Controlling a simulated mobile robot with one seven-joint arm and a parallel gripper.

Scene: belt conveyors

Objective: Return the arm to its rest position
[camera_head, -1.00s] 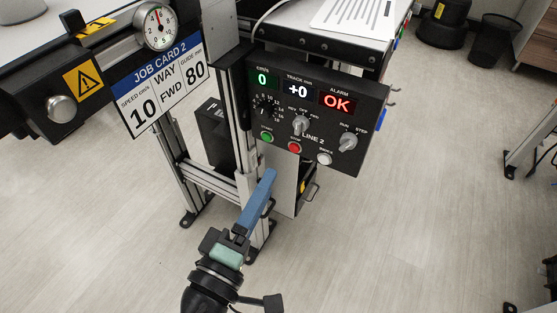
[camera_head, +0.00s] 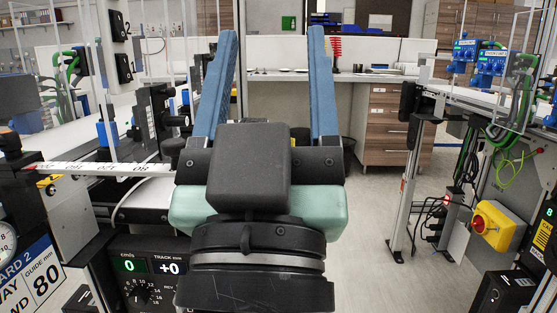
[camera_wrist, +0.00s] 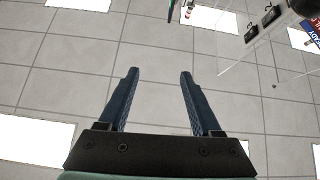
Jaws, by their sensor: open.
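My gripper (camera_head: 268,88) is raised in the middle of the head view, close to the camera, with its two blue fingers pointing up and wide apart. Nothing is between them. In the wrist view my gripper (camera_wrist: 156,78) is also open and empty, with a tiled ceiling (camera_wrist: 60,60) and bright light panels behind it. The line 2 control panel (camera_head: 150,268) is partly hidden behind my gripper at the lower left. The job card (camera_head: 35,275) is cut off at the left edge.
A conveyor frame with a ruler strip (camera_head: 100,169) stands close at left. Another conveyor frame (camera_head: 408,180) stands at right, with a yellow switch box (camera_head: 497,224) near it. A desk with wooden drawers (camera_head: 385,125) is at the back. Floor (camera_head: 365,225) is clear between.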

